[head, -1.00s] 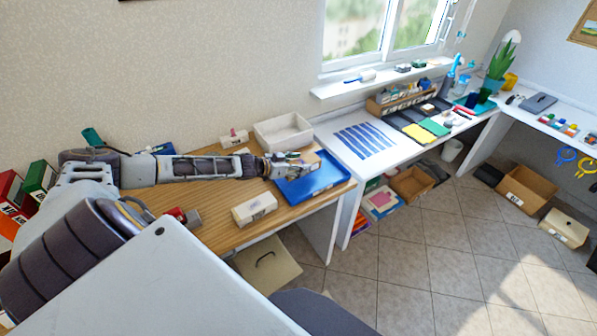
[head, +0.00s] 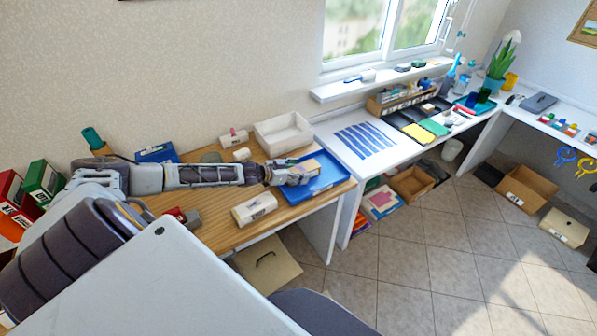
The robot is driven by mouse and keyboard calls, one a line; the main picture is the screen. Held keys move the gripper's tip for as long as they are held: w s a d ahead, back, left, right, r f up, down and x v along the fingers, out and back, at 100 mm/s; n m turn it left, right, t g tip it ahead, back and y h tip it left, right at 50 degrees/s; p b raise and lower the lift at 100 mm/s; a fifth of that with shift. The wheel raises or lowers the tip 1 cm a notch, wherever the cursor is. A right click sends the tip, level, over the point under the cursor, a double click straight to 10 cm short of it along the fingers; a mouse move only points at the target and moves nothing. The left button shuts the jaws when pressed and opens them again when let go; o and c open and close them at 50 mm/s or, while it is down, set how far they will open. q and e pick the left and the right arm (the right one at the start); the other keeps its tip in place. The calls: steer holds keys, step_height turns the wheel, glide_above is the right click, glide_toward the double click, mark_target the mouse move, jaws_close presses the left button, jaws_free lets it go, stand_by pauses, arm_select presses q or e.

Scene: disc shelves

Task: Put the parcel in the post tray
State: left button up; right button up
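The blue tray (head: 326,184) lies at the right end of the wooden table; I take it for the post tray. A small tan box (head: 309,166), which looks like the parcel, is at the fingers of my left gripper (head: 297,173), over the blue tray. The fingers appear shut on the box. The gripper hides part of the box and the tray's left side, so I cannot tell whether the box touches the tray floor. My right gripper is not in view.
A white open bin (head: 283,134) stands behind the blue tray. A cream labelled box (head: 254,208) sits at the table's front edge. A white roll (head: 242,154) and a blue object (head: 155,153) lie behind my arm. A white desk (head: 355,146) adjoins on the right.

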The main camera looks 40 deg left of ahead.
mark_target(296, 171)
arm_select(q)
steer(key=shift+o, duration=0.3)
steer(key=shift+r, duration=0.2)
steer(key=shift+s, duration=0.2)
steer(key=shift+v, duration=1.25)
steer(key=shift+p+v, duration=0.65)
steer(key=shift+v, duration=1)
steer(key=shift+p+v, duration=0.85)
steer(key=shift+v, duration=0.65)
steer(key=shift+p+v, duration=0.95)
steer(key=shift+v, duration=0.35)
steer(key=shift+a+r, duration=0.1)
steer(key=shift+a, duration=0.05)
steer(key=shift+s, duration=0.1)
